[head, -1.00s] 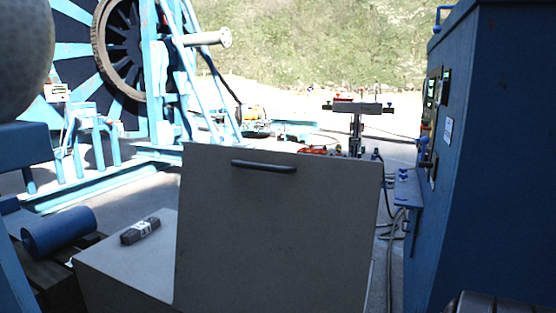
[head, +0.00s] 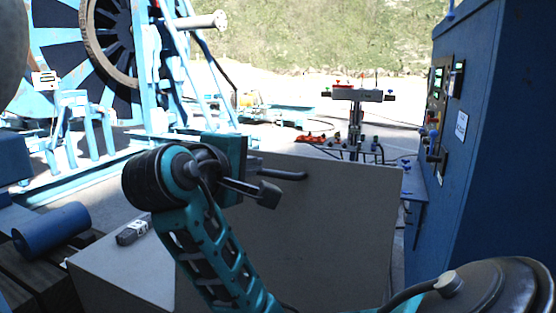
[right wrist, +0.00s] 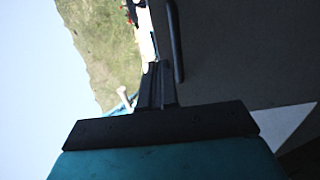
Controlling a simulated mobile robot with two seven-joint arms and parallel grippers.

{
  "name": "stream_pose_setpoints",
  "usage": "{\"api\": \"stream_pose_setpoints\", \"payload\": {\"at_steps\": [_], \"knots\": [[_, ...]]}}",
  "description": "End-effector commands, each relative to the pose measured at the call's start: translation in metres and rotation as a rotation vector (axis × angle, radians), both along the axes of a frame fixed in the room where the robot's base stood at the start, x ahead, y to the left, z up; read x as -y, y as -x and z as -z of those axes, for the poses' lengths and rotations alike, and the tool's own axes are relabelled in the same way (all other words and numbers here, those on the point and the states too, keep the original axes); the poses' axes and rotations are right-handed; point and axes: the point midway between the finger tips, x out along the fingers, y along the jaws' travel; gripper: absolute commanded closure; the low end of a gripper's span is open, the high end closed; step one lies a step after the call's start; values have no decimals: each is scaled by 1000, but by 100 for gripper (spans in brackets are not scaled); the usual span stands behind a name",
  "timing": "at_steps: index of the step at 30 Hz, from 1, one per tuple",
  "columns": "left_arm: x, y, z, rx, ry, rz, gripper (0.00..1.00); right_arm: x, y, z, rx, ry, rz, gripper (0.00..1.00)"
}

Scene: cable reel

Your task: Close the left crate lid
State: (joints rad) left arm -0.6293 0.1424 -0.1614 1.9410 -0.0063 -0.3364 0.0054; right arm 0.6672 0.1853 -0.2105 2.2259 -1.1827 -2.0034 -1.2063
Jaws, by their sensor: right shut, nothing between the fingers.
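A large grey crate lid (head: 320,230) stands raised, with a dark bar handle (head: 283,174) near its top edge. To its left is a lower, flat grey crate surface (head: 125,270). My right gripper (head: 250,160) is at the upper left of the raised lid, left of the handle. In the right wrist view its black fingers (right wrist: 158,68) are together and empty, with the handle (right wrist: 174,40) beside them and apart in the picture. In the head view my right wrist hides part of the lid's left side, and the fingertips are hard to make out. My left gripper is out of view.
A small dark grey block (head: 133,232) lies on the flat crate surface. A tall blue control cabinet (head: 490,160) stands close on the right. A blue roller (head: 50,230) is at the left. A big cable reel (head: 75,60) and a stand (head: 356,120) are behind.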

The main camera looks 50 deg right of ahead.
Motion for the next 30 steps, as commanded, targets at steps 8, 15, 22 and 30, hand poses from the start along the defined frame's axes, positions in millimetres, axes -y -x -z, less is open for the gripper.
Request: {"api": "stream_pose_setpoints", "payload": {"at_steps": [8,15,22,30], "knots": [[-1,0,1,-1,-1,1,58,43,-11,11,-3,5,4,100],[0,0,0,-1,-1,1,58,75,-21,19,-3,7,2,100],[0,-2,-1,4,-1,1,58,103,-29,27,-3,6,2,100],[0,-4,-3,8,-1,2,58,116,-34,31,0,5,-4,100]]}}
